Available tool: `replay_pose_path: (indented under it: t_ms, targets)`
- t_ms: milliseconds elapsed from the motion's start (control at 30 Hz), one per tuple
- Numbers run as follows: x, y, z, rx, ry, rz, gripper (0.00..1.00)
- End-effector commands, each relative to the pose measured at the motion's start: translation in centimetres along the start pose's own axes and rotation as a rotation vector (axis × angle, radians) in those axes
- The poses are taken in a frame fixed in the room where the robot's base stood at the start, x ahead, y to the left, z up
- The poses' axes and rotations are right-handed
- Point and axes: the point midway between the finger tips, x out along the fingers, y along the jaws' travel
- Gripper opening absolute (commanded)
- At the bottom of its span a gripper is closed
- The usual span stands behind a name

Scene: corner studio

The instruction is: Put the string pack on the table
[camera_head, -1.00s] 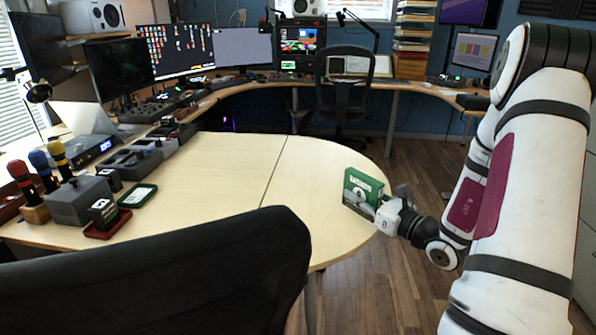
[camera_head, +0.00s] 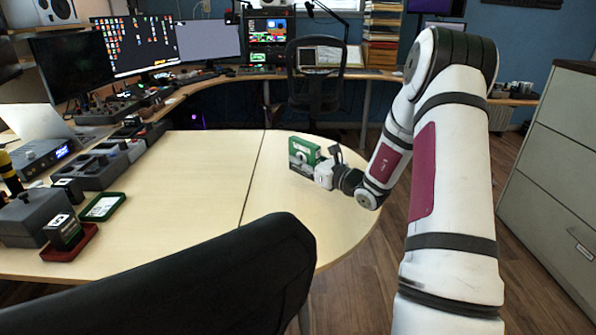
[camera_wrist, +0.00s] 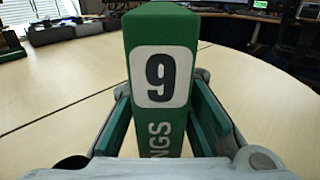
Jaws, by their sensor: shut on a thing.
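The string pack (camera_head: 304,154) is a green box with a picture on its front, seen over the right part of the table in the head view. In the wrist view the string pack (camera_wrist: 160,75) stands upright, with a "9" on a white label facing me. My gripper (camera_head: 318,170) is shut on it, a finger on each side, and it also shows in the wrist view (camera_wrist: 160,125). The pale wooden table (camera_head: 205,185) lies beneath. I cannot tell whether the pack's bottom touches the tabletop.
A black chair (camera_head: 190,275) stands at the table's near edge. Boxes and trays, including a green-rimmed tray (camera_head: 102,207), line the left side. Another black chair (camera_head: 316,85) is beyond the table. The middle of the tabletop is clear.

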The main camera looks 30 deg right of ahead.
Motion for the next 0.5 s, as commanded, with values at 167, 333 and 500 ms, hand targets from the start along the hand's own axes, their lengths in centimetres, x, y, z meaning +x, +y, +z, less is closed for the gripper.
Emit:
replay_pose_path:
  t_ms: [167,333,500]
  targets:
    - [1.1,-0.3,-0.1,0.000,0.000,0.001,0.00]
    - [1.9,-0.6,-1.4,0.003,0.002,0.001,0.00]
    - [1.8,-0.6,-3.6,0.001,0.000,0.001,0.00]
